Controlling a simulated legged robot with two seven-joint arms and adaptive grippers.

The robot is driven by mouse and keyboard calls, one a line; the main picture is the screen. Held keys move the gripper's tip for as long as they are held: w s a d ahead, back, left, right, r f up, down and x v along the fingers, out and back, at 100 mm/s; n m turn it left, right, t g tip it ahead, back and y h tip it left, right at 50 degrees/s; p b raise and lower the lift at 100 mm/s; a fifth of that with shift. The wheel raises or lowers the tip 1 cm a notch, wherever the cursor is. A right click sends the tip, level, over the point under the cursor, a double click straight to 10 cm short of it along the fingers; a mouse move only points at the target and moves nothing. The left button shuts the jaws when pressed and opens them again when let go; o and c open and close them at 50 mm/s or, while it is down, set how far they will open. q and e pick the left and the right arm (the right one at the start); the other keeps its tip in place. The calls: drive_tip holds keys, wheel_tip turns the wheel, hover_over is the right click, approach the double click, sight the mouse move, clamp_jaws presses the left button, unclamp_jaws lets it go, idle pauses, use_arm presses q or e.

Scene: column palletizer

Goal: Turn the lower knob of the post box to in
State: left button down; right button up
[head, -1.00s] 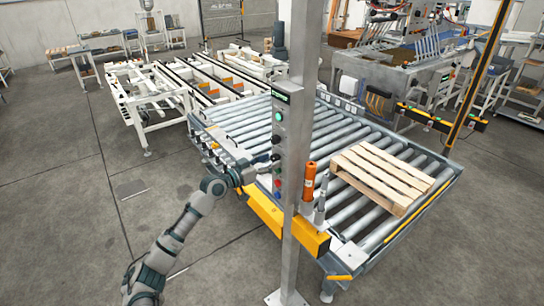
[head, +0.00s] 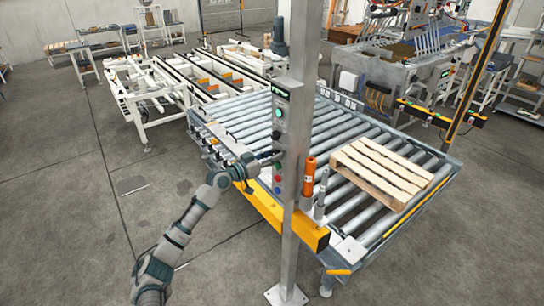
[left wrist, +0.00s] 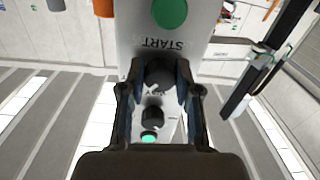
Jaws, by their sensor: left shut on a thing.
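The post box (head: 291,110) is a grey panel on an upright post in the middle of the head view, with a lit display, lamps, knobs and buttons. My left gripper (head: 268,160) reaches it from the left. In the left wrist view, which shows the panel upside down, my left gripper (left wrist: 158,80) is shut on the lower knob (left wrist: 158,72), a black knob beside the green START button (left wrist: 169,12). The upper knob (left wrist: 153,117) shows between the fingers, free of them. The fingers partly cover the lower knob, and its pointer setting cannot be read. My right gripper is not in view.
A roller conveyor (head: 246,122) stands behind the post, with a wooden pallet (head: 382,172) on its right part. An orange cylinder (head: 309,176) and a yellow beam (head: 265,206) are close to the post. The floor at the left is clear.

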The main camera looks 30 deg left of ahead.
use_arm(q)
drive_tip(key=shift+a+r+n, duration=0.1)
drive_tip(key=shift+r+n, duration=0.1)
drive_tip(key=shift+n, duration=0.1)
drive_tip(key=n+p, duration=0.1)
drive_tip(key=n, duration=0.1)
drive_tip(key=shift+r+n+p, duration=0.15)
drive_tip(key=shift+n+p, duration=0.15)
drive_tip(key=shift+n, duration=0.1)
drive_tip(key=n+p, duration=0.2)
drive_tip(key=n, duration=0.2)
drive_tip(key=shift+r, duration=0.15)
drive_tip(key=n+p, duration=0.2)
drive_tip(key=n, duration=0.2)
drive_tip(key=shift+p, duration=0.4)
drive_tip(key=shift+n+p, duration=1.4)
drive_tip(key=shift+n, duration=0.7)
drive_tip(key=shift+f, duration=0.2)
